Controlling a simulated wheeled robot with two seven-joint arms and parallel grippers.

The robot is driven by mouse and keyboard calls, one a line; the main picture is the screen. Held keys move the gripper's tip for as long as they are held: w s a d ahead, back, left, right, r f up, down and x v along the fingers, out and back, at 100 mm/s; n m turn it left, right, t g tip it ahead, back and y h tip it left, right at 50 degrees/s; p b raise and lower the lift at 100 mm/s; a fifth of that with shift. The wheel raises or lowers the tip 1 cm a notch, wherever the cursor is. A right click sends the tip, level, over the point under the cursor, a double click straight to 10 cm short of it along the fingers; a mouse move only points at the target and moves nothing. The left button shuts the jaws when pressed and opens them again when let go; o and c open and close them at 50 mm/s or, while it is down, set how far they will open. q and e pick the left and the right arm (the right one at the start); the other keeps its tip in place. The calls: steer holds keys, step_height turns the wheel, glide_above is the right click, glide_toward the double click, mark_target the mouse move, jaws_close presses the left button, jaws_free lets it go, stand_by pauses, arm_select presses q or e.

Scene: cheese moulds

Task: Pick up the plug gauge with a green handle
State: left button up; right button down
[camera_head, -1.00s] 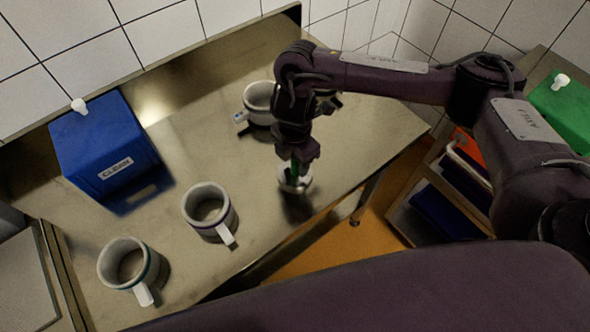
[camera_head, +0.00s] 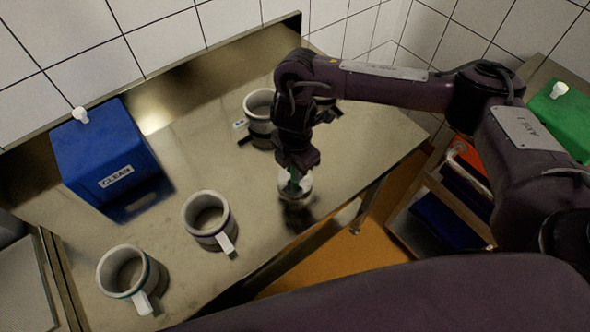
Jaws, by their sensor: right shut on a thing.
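The plug gauge (camera_head: 297,189) has a pale round metal body and a green handle. It is near the right front edge of the steel table (camera_head: 190,265). My right gripper (camera_head: 293,174) comes down from above and is shut on its green handle. A dark shadow lies under the gauge; whether it touches the table I cannot tell. The gripper hides most of the handle. My left gripper does not show.
Three grey moulds stand on the table: at the front left (camera_head: 127,272), in the middle (camera_head: 209,216) and behind my right gripper (camera_head: 258,105). A blue box (camera_head: 103,152) labelled "CLEAN" is at the left. A shelf cart and a green box (camera_head: 566,118) are at the right.

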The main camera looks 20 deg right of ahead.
step_height(320, 180, up, 20)
steer(key=p, duration=0.1)
steer(key=shift+f, duration=0.1)
stand_by(0.9)
